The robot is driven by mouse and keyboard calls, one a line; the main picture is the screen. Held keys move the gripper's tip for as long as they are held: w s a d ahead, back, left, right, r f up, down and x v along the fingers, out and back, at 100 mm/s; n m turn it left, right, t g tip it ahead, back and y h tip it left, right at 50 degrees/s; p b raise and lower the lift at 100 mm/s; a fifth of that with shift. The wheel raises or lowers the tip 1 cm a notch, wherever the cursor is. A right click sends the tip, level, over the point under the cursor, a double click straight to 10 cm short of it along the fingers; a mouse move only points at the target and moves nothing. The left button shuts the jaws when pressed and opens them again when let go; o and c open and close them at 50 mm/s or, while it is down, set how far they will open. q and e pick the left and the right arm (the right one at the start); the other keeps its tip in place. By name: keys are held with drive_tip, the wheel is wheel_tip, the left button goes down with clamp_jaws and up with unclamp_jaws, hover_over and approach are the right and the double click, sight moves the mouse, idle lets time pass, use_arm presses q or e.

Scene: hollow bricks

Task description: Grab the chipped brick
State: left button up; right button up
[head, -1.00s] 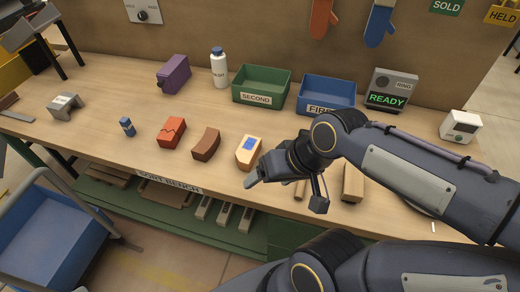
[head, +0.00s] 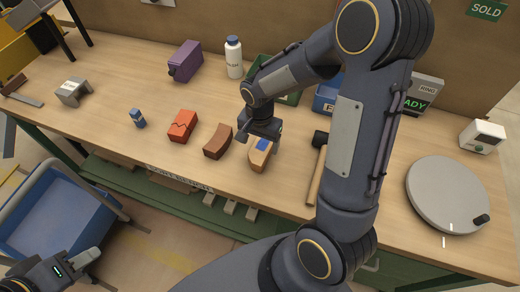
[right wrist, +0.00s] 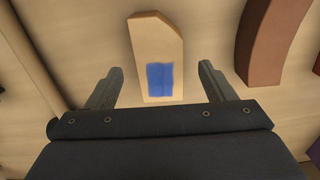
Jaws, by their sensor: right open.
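A pale tan brick (head: 256,161) with a blue patch and one corner cut off at a slant lies on the bench. It also shows in the right wrist view (right wrist: 155,35). My right gripper (head: 262,138) is over it, pointing down. In the right wrist view the open fingers (right wrist: 160,70) stand on either side of the brick, with visible gaps. A red brick (head: 182,124) with a dark jagged crack line and a curved brown brick (head: 217,141) lie to its left. My left gripper (head: 76,264) is low at the left, away from the bench; its jaw opening is unclear.
A white bottle (head: 233,58), a purple block (head: 186,60) and a partly hidden green bin (head: 290,98) stand behind. A small blue item (head: 137,118) is further left.

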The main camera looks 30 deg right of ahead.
sight(260, 148)
wheel_tip(260, 148, down, 4)
drive_tip(key=shift+w+d+f+p, duration=0.1)
drive_tip(key=shift+p, duration=0.2)
drive_tip(key=shift+c, duration=0.5)
drive_tip(key=c, duration=1.2)
drive_tip(key=shift+c, duration=0.5)
